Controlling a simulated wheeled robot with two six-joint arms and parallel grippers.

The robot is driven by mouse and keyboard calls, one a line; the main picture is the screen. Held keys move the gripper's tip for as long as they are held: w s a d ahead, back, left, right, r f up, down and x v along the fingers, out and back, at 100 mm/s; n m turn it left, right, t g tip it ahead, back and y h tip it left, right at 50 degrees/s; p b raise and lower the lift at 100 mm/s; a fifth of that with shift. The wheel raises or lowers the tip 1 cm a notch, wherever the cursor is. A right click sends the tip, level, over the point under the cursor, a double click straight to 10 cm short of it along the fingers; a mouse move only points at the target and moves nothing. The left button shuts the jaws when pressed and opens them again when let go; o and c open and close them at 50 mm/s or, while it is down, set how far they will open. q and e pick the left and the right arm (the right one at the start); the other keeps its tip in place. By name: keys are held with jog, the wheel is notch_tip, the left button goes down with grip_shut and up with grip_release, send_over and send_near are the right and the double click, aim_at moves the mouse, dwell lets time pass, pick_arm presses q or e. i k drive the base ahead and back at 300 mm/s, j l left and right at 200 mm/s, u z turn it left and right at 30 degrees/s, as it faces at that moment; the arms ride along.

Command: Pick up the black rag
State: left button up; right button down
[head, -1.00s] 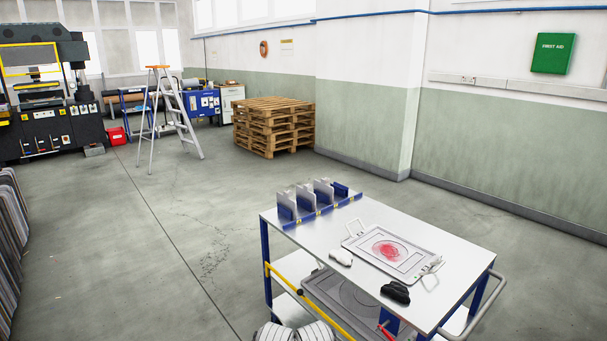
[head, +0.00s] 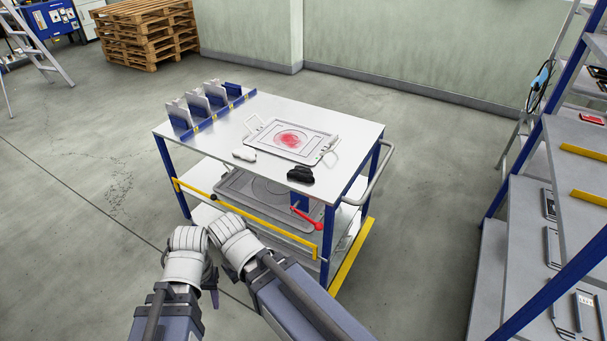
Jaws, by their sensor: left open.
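The black rag (head: 300,174) is a small dark bundle lying on the white top of the cart (head: 345,133), near its front right edge. It lies just in front of the framed plate with a red stain (head: 291,140). My left gripper (head: 211,278) is low in the picture, in front of the cart and well apart from the rag. Only a small dark part of it shows between my arms, and it is open and empty. My right arm ends in a folded white joint, and its gripper is hidden.
A white object (head: 244,155) lies left of the rag. A blue rack (head: 212,112) with grey holders stands on the cart's left end. The lower shelf holds a grey tray (head: 250,197) and a red-handled tool (head: 306,217). Shelving (head: 540,220) stands at right. Floor between is clear.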

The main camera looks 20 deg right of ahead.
aim_at(302, 173)
jog(key=i+z, duration=0.3)
jog(key=i, duration=0.3)
jog(key=i+j+z, duration=0.3)
jog(key=i, duration=0.25)
jog(key=i+l, duration=0.05)
jog(key=l, duration=0.05)
